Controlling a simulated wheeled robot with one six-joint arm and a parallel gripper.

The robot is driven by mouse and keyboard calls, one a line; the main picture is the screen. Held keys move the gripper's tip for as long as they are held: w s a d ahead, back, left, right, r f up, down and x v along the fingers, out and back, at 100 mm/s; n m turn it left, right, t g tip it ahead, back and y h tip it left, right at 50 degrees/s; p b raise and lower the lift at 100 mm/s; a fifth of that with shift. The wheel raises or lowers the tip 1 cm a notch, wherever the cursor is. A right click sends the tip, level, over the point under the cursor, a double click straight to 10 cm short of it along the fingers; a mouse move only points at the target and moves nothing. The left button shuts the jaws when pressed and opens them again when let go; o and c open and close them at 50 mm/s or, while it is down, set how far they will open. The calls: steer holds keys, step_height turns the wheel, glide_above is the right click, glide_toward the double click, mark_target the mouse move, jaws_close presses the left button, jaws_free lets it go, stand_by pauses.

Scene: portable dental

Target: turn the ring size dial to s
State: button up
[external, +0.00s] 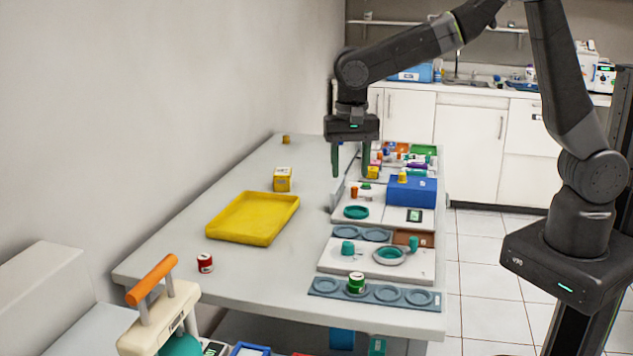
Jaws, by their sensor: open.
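My gripper (351,174) hangs from the arm above the far half of the table, fingers pointing down. Its two green fingers are apart with nothing between them. A round teal and grey dial-like part (389,256) sits on a white panel (340,262) nearer the camera, below and to the right of my gripper. A flat teal disc (356,212) lies on another white panel (384,221) closer to my gripper. I cannot tell which is the ring size dial. Any size letters are too small to read.
A yellow tray (213,233) and a yellow box (283,179) stand left on the grey table (160,262). A red can (205,263) is near the left edge. A green can (356,282) stands on a grey-blue holder strip (326,286). A blue box (412,192) stands right.

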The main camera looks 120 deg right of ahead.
steer(key=f+n+b, duration=0.2)
steer(key=n, duration=0.4)
steer(key=n+b, duration=0.4)
steer(key=n, duration=1.3)
glide_toward(348, 243)
step_height(348, 243, down, 9)
steer(key=shift+r, duration=0.1)
steer(key=c, duration=1)
